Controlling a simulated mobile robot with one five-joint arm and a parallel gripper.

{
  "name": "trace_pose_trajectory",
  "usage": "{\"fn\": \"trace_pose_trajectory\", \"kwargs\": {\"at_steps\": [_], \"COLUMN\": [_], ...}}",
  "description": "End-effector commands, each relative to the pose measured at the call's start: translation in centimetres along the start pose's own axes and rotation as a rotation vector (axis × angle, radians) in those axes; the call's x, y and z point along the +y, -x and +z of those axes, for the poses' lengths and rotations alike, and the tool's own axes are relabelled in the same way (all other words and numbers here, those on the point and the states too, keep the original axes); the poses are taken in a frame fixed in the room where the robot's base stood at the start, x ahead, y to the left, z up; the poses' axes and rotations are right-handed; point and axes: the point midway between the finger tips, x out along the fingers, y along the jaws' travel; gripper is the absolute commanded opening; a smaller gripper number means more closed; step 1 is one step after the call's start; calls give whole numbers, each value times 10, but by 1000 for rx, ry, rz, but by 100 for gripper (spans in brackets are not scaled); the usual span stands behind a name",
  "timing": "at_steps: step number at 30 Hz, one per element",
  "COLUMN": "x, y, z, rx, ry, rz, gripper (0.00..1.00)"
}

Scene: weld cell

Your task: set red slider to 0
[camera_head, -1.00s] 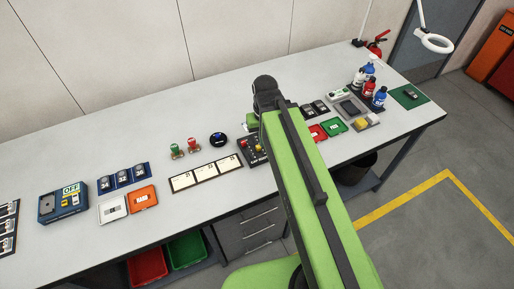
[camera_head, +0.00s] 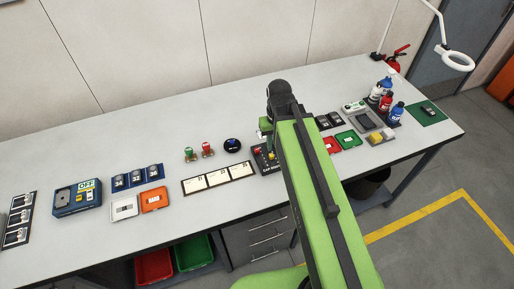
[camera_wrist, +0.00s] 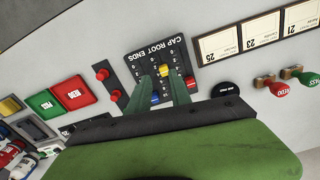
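The dark slider panel (camera_wrist: 160,62), lettered "CAP ROOT ENDS", lies flat on the bench. It shows upside down in the wrist view. It carries a red slider knob (camera_wrist: 190,82), a yellow knob (camera_wrist: 164,71) and a blue knob (camera_wrist: 155,98).
Bottles (camera_head: 385,102) stand farther right.

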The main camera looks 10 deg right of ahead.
Motion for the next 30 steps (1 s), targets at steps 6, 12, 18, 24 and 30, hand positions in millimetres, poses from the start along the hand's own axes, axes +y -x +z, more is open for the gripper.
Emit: {"fn": "trace_pose_trajectory", "kwargs": {"at_steps": [6,12,18,24,30], "x": [-34,-54,-55,-55,-55], "y": [87,112,105,83,43], "z": [-46,-49,-49,-49,-49], "rx": [0,0,0,0,0], "ry": [103,136,137,137,136], "rz": [0,0,0,0,0], "gripper": [38,38,38,38,38]}}
